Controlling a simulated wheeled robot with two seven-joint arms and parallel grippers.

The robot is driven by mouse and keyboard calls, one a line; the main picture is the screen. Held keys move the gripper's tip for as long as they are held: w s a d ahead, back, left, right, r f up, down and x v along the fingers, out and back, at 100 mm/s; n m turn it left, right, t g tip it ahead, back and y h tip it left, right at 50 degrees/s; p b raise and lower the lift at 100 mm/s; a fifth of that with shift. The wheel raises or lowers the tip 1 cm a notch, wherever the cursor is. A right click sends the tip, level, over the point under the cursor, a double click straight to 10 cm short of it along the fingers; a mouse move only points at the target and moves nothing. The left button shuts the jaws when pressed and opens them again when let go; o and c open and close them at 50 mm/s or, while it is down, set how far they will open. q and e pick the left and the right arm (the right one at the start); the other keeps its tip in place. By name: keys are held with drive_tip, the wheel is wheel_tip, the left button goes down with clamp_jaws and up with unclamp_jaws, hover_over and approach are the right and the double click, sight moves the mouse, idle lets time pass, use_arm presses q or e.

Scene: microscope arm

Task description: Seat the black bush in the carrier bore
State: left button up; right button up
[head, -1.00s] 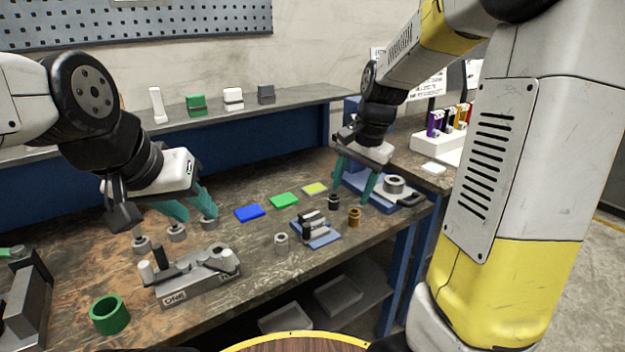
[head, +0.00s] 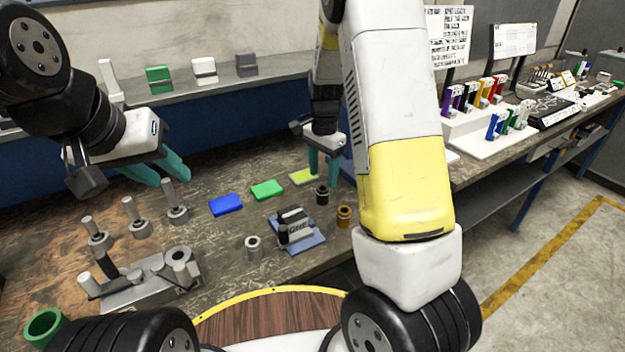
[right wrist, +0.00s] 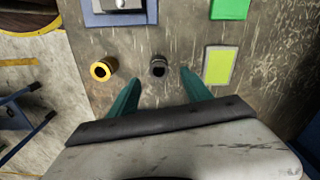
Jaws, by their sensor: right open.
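The black bush (head: 322,194) stands upright on the bench; it also shows in the right wrist view (right wrist: 158,68). My right gripper (head: 322,174) is open and empty, pointing down with its teal fingers just above the black bush. In the right wrist view the bush appears between and slightly beyond the two fingertips (right wrist: 159,79). A grey block with a round bore (head: 148,284) stands at the front left; I cannot tell whether it is the carrier. My left gripper (head: 170,180) is open and empty above the bench at left.
An orange bush (head: 344,214) stands close beside the black one. A grey bush (head: 253,248) and a blue plate with blocks (head: 300,240) lie nearer. Flat blue (head: 225,205), green (head: 267,189) and yellow (head: 303,177) pads lie behind. Several pegged grey rings stand at left.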

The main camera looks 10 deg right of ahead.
sight(323, 188)
wheel_tip(323, 188, down, 4)
drive_tip(key=shift+s+f, duration=0.1)
drive_tip(key=shift+f, duration=0.1)
clamp_jaws()
